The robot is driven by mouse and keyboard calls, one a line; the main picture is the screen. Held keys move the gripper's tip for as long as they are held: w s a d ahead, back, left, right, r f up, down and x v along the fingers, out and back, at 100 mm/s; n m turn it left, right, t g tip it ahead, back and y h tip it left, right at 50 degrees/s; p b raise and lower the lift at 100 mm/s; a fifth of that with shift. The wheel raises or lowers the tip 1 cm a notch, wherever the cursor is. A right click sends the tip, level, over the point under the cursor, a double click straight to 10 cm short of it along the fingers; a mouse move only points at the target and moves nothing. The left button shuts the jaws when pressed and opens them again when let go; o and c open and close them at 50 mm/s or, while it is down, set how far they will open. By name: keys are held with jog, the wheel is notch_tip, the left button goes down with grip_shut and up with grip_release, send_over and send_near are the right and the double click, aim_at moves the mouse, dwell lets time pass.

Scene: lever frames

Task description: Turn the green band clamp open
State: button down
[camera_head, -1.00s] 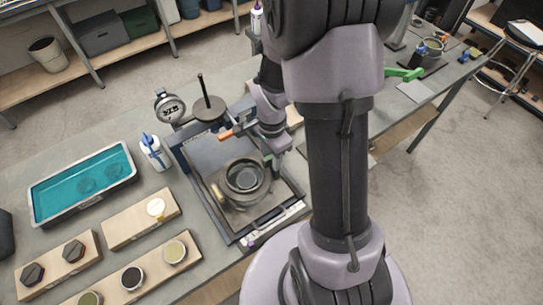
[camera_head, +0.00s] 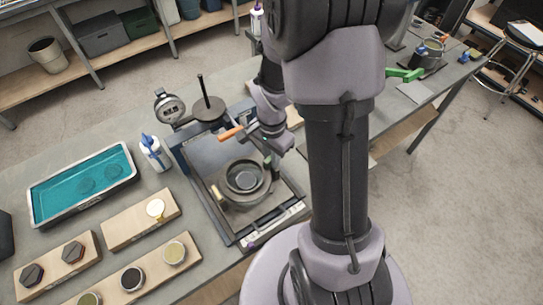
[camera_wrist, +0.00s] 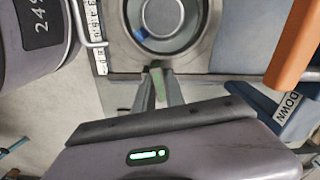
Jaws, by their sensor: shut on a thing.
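A round grey vessel (camera_head: 246,178) with a ring-shaped rim sits in the dark square frame. In the wrist view the vessel (camera_wrist: 168,20) is at the top, cut off by the picture edge. A narrow green piece (camera_wrist: 157,76), which looks like the green band clamp's handle, lies between my fingers beside the vessel. My gripper (camera_wrist: 158,92) is shut on it. In the head view my gripper (camera_head: 274,160) is at the vessel's right side, and the green piece is mostly hidden by it.
An orange lever (camera_head: 231,133) stands close behind the vessel, and it is near my gripper in the wrist view (camera_wrist: 294,42). A dial gauge (camera_head: 170,106) and white bottle (camera_head: 154,152) stand left. Another green handle (camera_head: 405,74) is farther right, beyond my arm.

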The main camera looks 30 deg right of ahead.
jog(key=n, duration=0.3)
jog(key=shift+n, duration=0.4)
jog(key=n, duration=0.3)
jog(key=shift+n, duration=0.3)
jog(key=n, duration=0.4)
jog(key=shift+p, duration=0.4)
jog(key=shift+d+n, duration=0.1)
jog(key=shift+n, duration=1.7)
jog(key=c, duration=1.4)
grip_release()
jog(key=shift+s, duration=0.1)
